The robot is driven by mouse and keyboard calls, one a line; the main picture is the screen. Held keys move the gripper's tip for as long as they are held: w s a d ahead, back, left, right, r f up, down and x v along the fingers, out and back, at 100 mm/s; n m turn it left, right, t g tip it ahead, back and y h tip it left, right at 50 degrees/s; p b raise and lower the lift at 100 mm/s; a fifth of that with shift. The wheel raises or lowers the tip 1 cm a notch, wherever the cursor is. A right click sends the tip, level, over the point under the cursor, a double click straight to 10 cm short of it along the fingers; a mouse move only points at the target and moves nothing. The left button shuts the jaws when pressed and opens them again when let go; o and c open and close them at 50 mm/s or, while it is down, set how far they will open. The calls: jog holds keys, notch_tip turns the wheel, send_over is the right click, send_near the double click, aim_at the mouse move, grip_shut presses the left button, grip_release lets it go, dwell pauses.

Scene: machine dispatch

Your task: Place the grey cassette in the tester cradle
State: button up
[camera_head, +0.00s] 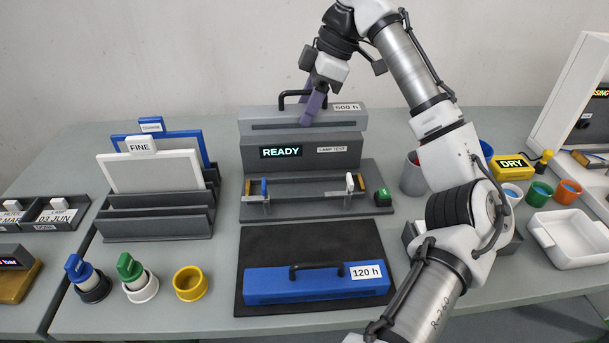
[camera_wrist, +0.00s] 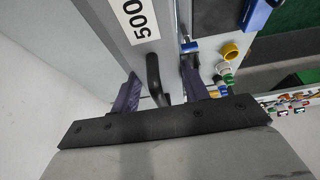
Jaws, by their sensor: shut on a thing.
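The grey cassette (camera_head: 260,125), labelled "500 h", is level at the top of the tester housing (camera_head: 303,140); I cannot tell whether it touches it. My gripper (camera_head: 312,100) is shut on its black handle from above. In the wrist view the handle (camera_wrist: 155,78) lies between my two purple fingers (camera_wrist: 160,92), beside the cassette's "500" label. The tester cradle (camera_head: 308,195) is in front of and below the cassette, with an upright support at each end and no cassette in it. The tester display reads "READY".
A blue cassette (camera_head: 315,287), labelled "120 h", lies on a black mat (camera_head: 310,240) in front of the tester. A green button (camera_head: 383,196) is right of the cradle. A rack (camera_head: 155,222) with panels stands left. My arm covers part of the right side.

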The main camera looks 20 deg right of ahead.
aim_at(332, 128)
notch_tip(332, 128, down, 17)
jog(key=shift+r+p, duration=0.15)
jog(key=shift+p, duration=0.9)
jog(key=o, duration=1.3)
jog(key=shift+c, duration=0.2)
jog(key=b+v, duration=0.2)
jog(key=v, duration=1)
